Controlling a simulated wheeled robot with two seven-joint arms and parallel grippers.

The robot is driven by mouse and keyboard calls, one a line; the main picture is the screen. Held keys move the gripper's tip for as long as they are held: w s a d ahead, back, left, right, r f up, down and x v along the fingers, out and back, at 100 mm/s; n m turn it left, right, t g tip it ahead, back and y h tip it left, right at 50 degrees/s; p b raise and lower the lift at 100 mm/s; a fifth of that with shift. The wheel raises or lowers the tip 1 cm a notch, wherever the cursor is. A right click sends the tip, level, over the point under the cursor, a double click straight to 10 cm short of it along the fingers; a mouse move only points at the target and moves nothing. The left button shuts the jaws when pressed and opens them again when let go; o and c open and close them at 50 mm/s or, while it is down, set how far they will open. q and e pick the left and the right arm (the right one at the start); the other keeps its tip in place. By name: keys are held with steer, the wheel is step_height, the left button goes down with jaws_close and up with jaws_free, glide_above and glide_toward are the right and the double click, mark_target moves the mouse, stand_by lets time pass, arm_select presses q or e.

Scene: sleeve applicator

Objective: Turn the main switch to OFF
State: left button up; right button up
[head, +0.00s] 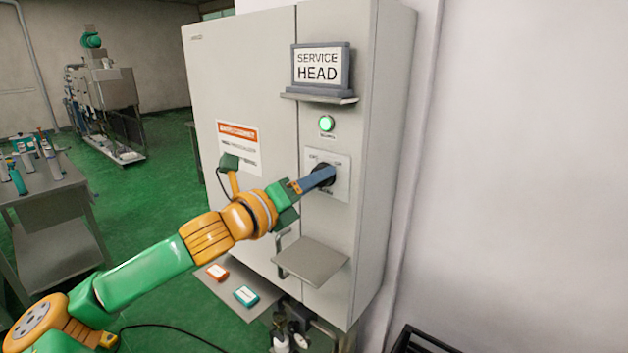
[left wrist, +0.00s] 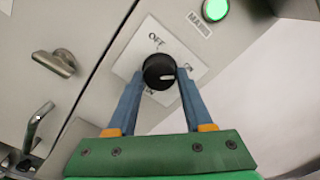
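The main switch is a round black knob (left wrist: 158,71) on a white plate (left wrist: 137,57) on the cabinet front; its plate also shows in the head view (head: 342,190). OFF is printed at the plate's top in the left wrist view. A white mark on the knob points right, roughly toward a partly hidden label at the plate's right. My left gripper (left wrist: 161,76) has its two blue fingers on either side of the knob, seemingly touching both sides. In the head view the left gripper (head: 322,176) covers part of the knob. My right gripper is not in view.
A lit green MAINS lamp (head: 326,123) is above the switch, under a SERVICE HEAD sign (head: 318,68) on a small shelf. A grey shelf (head: 312,262) juts out below. A cabinet handle (left wrist: 56,63) lies left of the switch in the left wrist view.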

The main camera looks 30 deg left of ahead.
arm_select(q)
jaws_close()
steer(key=shift+n, duration=0.3)
steer(key=shift+r+n, duration=0.15)
steer(key=shift+n, duration=8.55)
steer(key=o, duration=0.9)
jaws_free()
